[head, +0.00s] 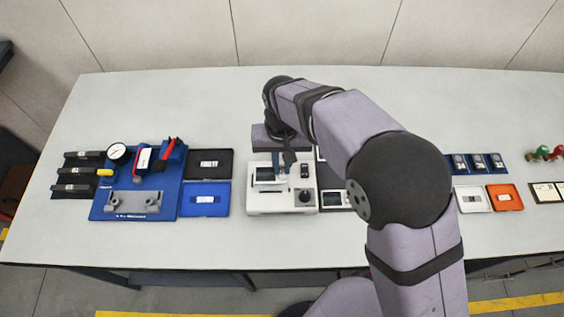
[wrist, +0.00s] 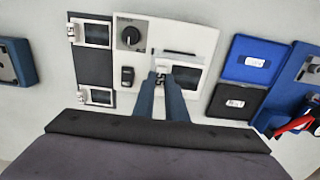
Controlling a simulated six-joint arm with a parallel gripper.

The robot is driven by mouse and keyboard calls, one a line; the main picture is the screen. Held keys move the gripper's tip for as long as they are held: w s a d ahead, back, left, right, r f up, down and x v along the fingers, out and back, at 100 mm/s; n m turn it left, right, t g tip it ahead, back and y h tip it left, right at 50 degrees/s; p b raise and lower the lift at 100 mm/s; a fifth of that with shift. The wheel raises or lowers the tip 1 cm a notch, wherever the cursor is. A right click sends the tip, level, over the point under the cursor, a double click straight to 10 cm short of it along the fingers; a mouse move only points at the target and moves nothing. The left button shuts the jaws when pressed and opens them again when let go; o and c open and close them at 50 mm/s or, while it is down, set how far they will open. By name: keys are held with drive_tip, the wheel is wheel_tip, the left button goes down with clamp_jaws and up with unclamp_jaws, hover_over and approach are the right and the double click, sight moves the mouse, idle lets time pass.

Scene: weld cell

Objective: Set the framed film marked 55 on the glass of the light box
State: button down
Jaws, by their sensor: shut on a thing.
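The white light box (head: 256,205) stands on the table in the middle of the head view, with a black knob and a small switch. It also shows in the wrist view (wrist: 205,38). My gripper (head: 288,173) is over the light box, pointing down; its fingers also show in the wrist view (wrist: 161,74). It is shut on the label end of a framed film (wrist: 187,77) with a pale frame and dark window; the label appears to read 55. The film lies over the box's glass area and hides most of it. I cannot tell whether it touches the glass.
A dark rack (wrist: 95,64) with two other framed films stands beside the light box. On its other side are a black tray (head: 209,150) and a blue tray (head: 205,211), then a blue fixture board (head: 105,207). White and orange trays stand at the right. The front table strip is clear.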

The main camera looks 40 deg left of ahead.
sight(282, 169)
drive_tip(key=shift+f+b, duration=0.45)
drive_tip(key=shift+f, duration=1.1)
drive_tip(key=shift+f, duration=0.1)
idle(0.6)
drive_tip(key=c, duration=1.7)
unclamp_jaws()
drive_tip(key=shift+p, duration=0.4)
drive_tip(key=shift+r+p, duration=2.7)
drive_tip(key=shift+r, duration=0.85)
